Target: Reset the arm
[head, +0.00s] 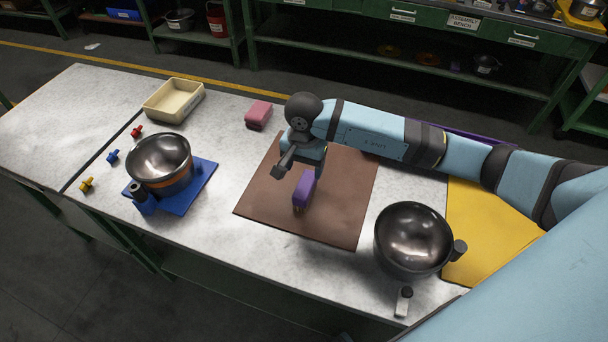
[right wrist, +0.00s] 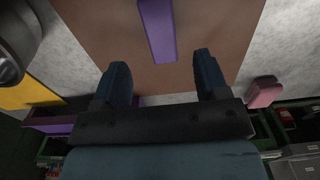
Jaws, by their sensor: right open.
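My right arm reaches in from the right in the head view. Its gripper (head: 290,163) hangs over the brown mat (head: 345,205), just behind a purple block (head: 304,190). In the right wrist view the gripper (right wrist: 161,78) has its two fingers spread with nothing between them. The purple block (right wrist: 157,28) lies beyond the fingertips, apart from them. Whether the block touches the mat is hard to tell. My left gripper is not in view.
A steel pot (head: 162,160) stands on a blue base (head: 190,190) at the left; another steel pot (head: 413,240) is at the right near a yellow mat (head: 480,225). A cream tray (head: 174,100), a pink block (head: 258,114) and small coloured pieces (head: 113,157) lie farther back or left.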

